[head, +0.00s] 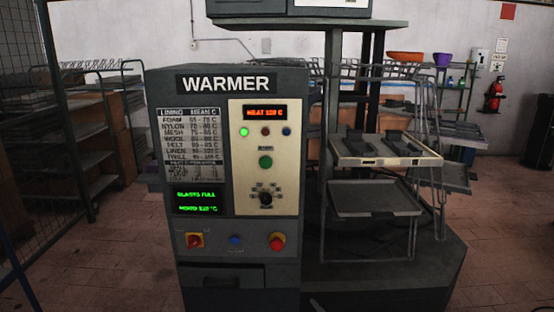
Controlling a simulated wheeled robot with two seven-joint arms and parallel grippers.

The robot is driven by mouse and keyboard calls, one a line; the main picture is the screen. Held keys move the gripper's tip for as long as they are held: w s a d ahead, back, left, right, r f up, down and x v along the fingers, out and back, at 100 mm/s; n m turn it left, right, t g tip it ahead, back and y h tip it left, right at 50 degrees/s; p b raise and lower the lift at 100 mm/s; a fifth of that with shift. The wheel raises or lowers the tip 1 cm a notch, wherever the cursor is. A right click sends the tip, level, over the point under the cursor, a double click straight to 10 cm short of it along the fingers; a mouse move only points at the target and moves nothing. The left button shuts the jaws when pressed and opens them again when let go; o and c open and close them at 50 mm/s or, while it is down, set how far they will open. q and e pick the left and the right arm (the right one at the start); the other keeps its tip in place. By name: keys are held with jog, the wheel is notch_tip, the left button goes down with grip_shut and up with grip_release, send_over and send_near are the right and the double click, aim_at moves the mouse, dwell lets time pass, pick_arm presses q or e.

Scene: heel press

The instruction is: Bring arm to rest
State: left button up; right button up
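Neither of my grippers and neither arm can be made out in the head view. The warmer (225,225) stands upright in front of me, a dark grey cabinet with a "WARMER" sign. Its red-lit display (265,112) appears to read "HEAT 120 C". A green light (244,132) glows below it, beside a dark red and a blue one. A green button (265,162) and a dark rotary dial (266,199) sit lower on the pale panel. A green-text screen (198,201) is lit at the left, under a printed lining chart (188,135).
An upper tray (345,160) with dark pieces on it and a lower tray (375,206) jut out right of the warmer. Racks (108,145) and a mesh fence (20,90) stand left. A fire extinguisher (494,95) hangs at the back right. Floor is clear at both sides.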

jog(key=s+d+f+m+g+h, duration=0.2)
jog(key=s+d+f+m+g, duration=0.2)
jog(key=s+f, duration=1.15)
jog(key=s+d+f+m+g+h, duration=0.3)
jog(key=s+d+f+m, duration=0.1)
jog(key=s+f, duration=1.1)
jog(key=s+d+f+m+g, duration=0.1)
jog(key=s+f, duration=0.4)
jog(key=s, duration=1.1)
jog(key=shift+f+m+g, duration=0.15)
jog(key=shift+m+g, duration=0.55)
jog(key=shift+g, duration=0.3)
